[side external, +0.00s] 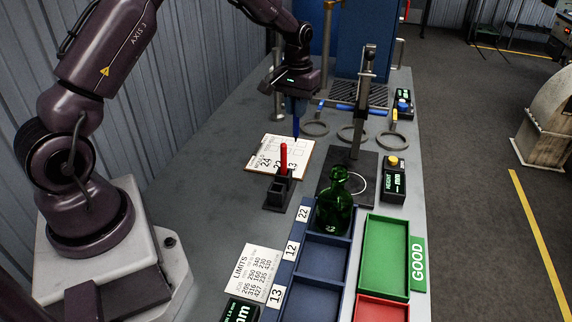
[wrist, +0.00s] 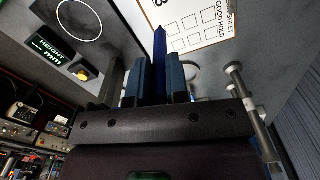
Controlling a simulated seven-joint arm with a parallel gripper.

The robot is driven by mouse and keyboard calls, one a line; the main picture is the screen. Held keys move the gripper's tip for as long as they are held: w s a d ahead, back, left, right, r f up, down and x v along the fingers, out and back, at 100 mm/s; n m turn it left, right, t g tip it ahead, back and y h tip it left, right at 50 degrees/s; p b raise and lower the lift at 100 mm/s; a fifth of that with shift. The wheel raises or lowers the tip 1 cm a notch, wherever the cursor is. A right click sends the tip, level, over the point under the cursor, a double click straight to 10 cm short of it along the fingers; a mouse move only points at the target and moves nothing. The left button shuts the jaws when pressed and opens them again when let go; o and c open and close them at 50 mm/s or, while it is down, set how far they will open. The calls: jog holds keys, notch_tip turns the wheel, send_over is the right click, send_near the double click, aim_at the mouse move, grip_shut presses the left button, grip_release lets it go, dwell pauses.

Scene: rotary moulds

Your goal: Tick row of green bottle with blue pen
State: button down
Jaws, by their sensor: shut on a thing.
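My gripper (side external: 297,100) is shut on the blue pen (side external: 296,127), which points down over the far right part of the sheet (side external: 272,150) on its clipboard. The wrist view shows the pen (wrist: 159,50) between my fingers (wrist: 160,82), with the sheet (wrist: 205,28) and its empty-looking boxes beyond. I cannot tell whether the tip touches the paper. The sheet's rows read 24, 22 and 13; I see no tick. The green bottle (side external: 335,208) stands upright at the far end of the blue rack (side external: 326,240), beside label 22 (side external: 303,213).
A red pen (side external: 283,158) stands in the black holder (side external: 277,192) in front of the sheet. A height gauge (side external: 362,135) with its display (side external: 393,182) stands right of it. The green GOOD tray (side external: 387,250), red tray (side external: 380,308) and limits card (side external: 255,272) lie nearer.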

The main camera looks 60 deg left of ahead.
dwell(0.6)
jog(key=shift+w+f, duration=0.25)
jog(key=shift+f, duration=0.05)
jog(key=shift+w+a+r, duration=0.1)
jog(key=shift+w+a, duration=0.15)
jog(key=shift+w, duration=0.6)
jog(key=shift+w+a+r, duration=0.1)
jog(key=shift+w+a, duration=0.1)
jog(key=shift+w, duration=0.65)
jog(key=shift+w+a+r, duration=0.1)
jog(key=shift+w+a, duration=0.15)
jog(key=shift+w, duration=0.6)
jog(key=shift+a+r, duration=0.1)
dwell(0.4)
